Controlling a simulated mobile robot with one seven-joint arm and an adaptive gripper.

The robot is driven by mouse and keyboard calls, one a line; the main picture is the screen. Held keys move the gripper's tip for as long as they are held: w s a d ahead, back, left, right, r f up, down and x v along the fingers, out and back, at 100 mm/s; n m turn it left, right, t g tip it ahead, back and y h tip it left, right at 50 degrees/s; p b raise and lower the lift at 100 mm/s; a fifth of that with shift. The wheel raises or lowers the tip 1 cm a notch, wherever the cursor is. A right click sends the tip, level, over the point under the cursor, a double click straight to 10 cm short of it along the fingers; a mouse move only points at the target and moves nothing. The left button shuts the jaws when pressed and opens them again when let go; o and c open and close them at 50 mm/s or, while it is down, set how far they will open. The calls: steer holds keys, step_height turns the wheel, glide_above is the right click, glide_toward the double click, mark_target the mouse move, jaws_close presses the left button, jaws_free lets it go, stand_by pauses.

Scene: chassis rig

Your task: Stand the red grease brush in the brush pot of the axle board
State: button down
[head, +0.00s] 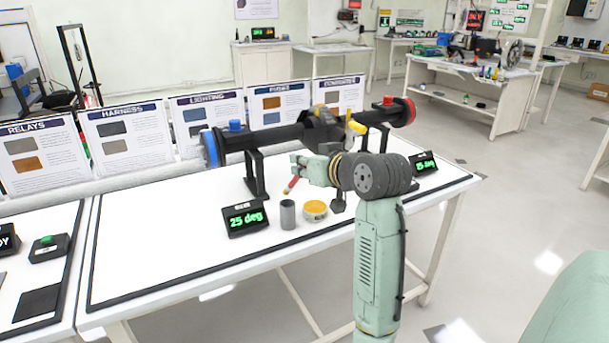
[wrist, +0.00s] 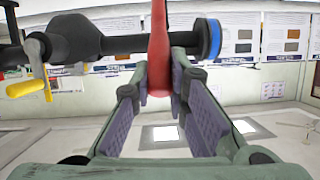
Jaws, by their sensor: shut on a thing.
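The red grease brush (head: 291,185) is held in my gripper (head: 298,168), tilted, above the table and just above the grey pot. In the wrist view, the red brush (wrist: 158,55) stands between the fingers of my gripper (wrist: 160,88), which are shut on it; its upper end runs out of frame. The brush pot (head: 288,215) is a grey open cylinder upright on the white table, below the brush and apart from it. The axle (head: 265,138), a black bar with blue and red ends, rests on black stands behind my gripper.
A round yellow-topped tin (head: 315,208) stands right of the pot. Another display (head: 424,163) is at the right end. Sign panels (head: 208,118) line the back. The table's left front (head: 150,250) is clear.

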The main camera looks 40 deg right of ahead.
mark_target(295, 179)
step_height(295, 179, down, 4)
steer(key=shift+r+p, duration=0.25)
steer(key=shift+p, duration=0.05)
steer(key=shift+f+b, duration=0.3)
steer(key=shift+f, duration=0.2)
steer(key=c, duration=1.6)
jaws_free()
steer(key=shift+o, duration=0.2)
